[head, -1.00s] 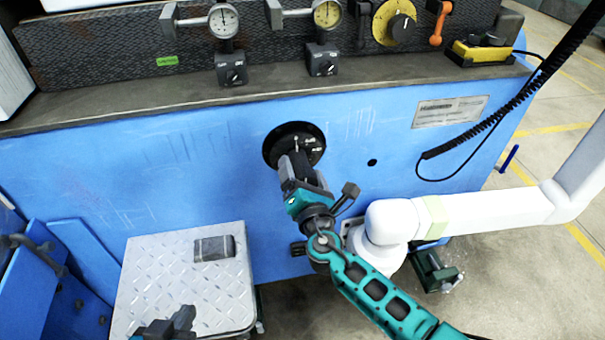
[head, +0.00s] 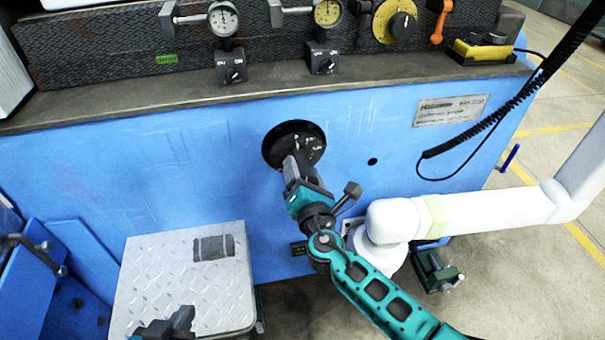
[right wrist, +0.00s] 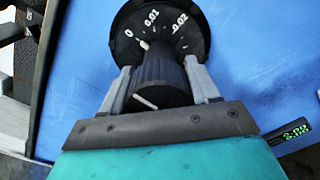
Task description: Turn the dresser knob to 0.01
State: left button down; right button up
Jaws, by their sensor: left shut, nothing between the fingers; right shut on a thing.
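The dresser knob (right wrist: 160,72) is a ribbed black knob on a black round dial (head: 303,138) set in the blue machine front. The right wrist view shows its scale marked 0, 0.01 and 0.02 (right wrist: 157,20). A small white mark at the knob's far edge lies near the 0 to 0.01 stretch, and a white line crosses its near face at a tilt. My right gripper (head: 292,160) is shut on the knob, one finger on each side, also in the right wrist view (right wrist: 158,68). My left gripper (head: 183,318) is shut and empty over the metal step, low left.
A diamond-plate step (head: 150,270) with a dark patch stands low left. Above the dial, a ledge holds gauges on switch bases (head: 230,66) and a yellow control box (head: 482,50). A black coiled cable (head: 490,115) hangs at right. A green digital readout (right wrist: 293,132) shows in the right wrist view.

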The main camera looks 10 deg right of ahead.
jog(key=m+b, duration=0.3)
jog(key=shift+f+m, duration=0.2)
jog(key=shift+m, duration=0.1)
jog(key=m+b, duration=0.1)
jog(key=m, duration=0.1)
jog(key=shift+r+m, duration=0.1)
jog(key=shift+m, duration=0.2)
jog(key=shift+m+b, duration=0.4)
jog(key=shift+r, duration=0.1)
jog(key=o, duration=0.8)
jog(key=shift+o, duration=1.2)
